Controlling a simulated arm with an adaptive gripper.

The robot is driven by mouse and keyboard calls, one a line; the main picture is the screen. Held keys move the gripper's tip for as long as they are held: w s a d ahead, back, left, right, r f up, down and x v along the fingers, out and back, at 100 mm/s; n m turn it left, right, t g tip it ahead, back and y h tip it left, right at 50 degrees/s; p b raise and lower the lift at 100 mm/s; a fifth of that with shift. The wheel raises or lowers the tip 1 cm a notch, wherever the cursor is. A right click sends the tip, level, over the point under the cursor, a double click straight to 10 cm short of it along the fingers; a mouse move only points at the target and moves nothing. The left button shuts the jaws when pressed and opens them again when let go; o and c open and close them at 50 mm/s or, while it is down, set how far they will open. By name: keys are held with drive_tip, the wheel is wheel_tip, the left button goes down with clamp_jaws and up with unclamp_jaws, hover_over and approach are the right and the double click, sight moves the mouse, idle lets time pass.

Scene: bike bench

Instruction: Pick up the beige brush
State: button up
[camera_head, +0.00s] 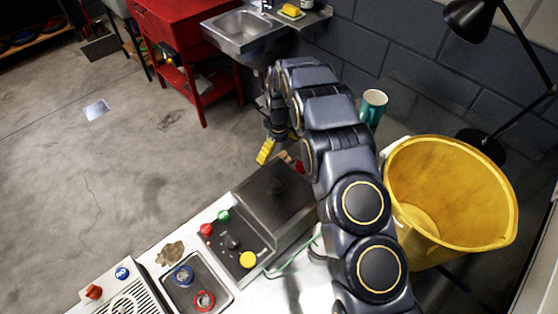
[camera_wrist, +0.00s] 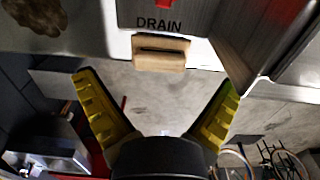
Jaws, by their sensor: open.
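The beige brush (camera_wrist: 160,64) appears in the wrist view as a small pale block with a dark strip, at the metal edge just below the word DRAIN. It lies ahead of my gripper (camera_wrist: 157,88), centred between the two yellow fingers and apart from them. The fingers are wide open with nothing between them. In the head view my gripper (camera_head: 267,150) hangs at the far end of the metal bench unit, one yellow finger plain. A small beige patch (camera_head: 285,157) beside it looks like the brush, mostly hidden by my arm.
The metal box (camera_head: 275,192) and control panel with coloured knobs (camera_head: 232,243) stand near my gripper. A yellow bucket (camera_head: 450,185), teal mug (camera_head: 373,106) and black lamp (camera_head: 480,20) are to the right. A sink (camera_head: 242,30) and red cabinet (camera_head: 180,30) stand behind. Open floor lies left.

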wheel_tip(320, 180, down, 3)
drive_tip(key=shift+r, duration=0.1)
drive_tip(key=shift+c, duration=0.3)
drive_tip(key=c, duration=1.2)
drive_tip(key=shift+o, duration=0.2)
